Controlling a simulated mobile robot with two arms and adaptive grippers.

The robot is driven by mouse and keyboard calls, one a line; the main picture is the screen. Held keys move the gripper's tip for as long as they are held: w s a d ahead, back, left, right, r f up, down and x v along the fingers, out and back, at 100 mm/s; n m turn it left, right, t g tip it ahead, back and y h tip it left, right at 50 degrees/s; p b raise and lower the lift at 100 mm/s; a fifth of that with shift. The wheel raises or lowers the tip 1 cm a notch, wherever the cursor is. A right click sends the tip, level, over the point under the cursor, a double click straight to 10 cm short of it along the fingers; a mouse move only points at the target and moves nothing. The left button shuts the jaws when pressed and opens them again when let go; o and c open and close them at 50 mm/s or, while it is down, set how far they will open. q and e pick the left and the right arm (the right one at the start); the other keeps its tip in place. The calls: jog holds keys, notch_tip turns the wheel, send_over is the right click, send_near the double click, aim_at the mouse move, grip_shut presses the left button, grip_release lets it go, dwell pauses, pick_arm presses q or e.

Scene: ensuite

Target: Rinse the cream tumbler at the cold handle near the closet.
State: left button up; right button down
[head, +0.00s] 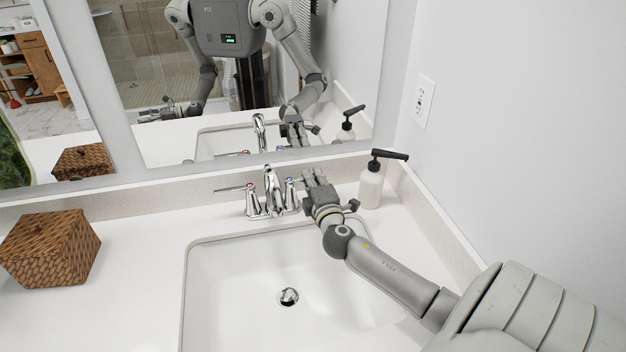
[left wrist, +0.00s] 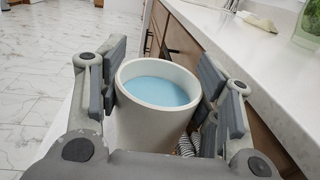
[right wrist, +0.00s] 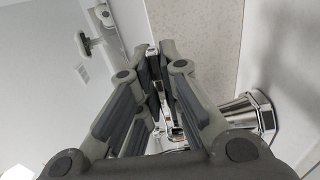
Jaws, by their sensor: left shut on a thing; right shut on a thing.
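The cream tumbler (left wrist: 150,125) is held upright between the pads of my left gripper (left wrist: 163,72) in the left wrist view. Light blue shows inside it, seemingly liquid (left wrist: 158,91). It is beside the counter's front, over the floor side. In the head view my right gripper (head: 316,178) is at the chrome faucet (head: 271,183), shut on the lever of its blue-marked right handle (head: 291,197). The fingers cover most of that lever. The right wrist view shows the fingers close together near chrome parts (right wrist: 254,112). I see no clear water stream in the basin.
The white sink (head: 225,275) with its chrome drain (head: 288,296) is empty. The red-marked left handle (head: 251,203) is free. A soap dispenser (head: 371,186) stands just right of my right gripper. A woven box (head: 50,250) sits left on the counter. The mirror (head: 185,70) rises behind.

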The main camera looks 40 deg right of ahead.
jog(key=c, duration=1.6)
grip_release()
jog(key=v, duration=0.7)
jog(key=shift+s, duration=0.15)
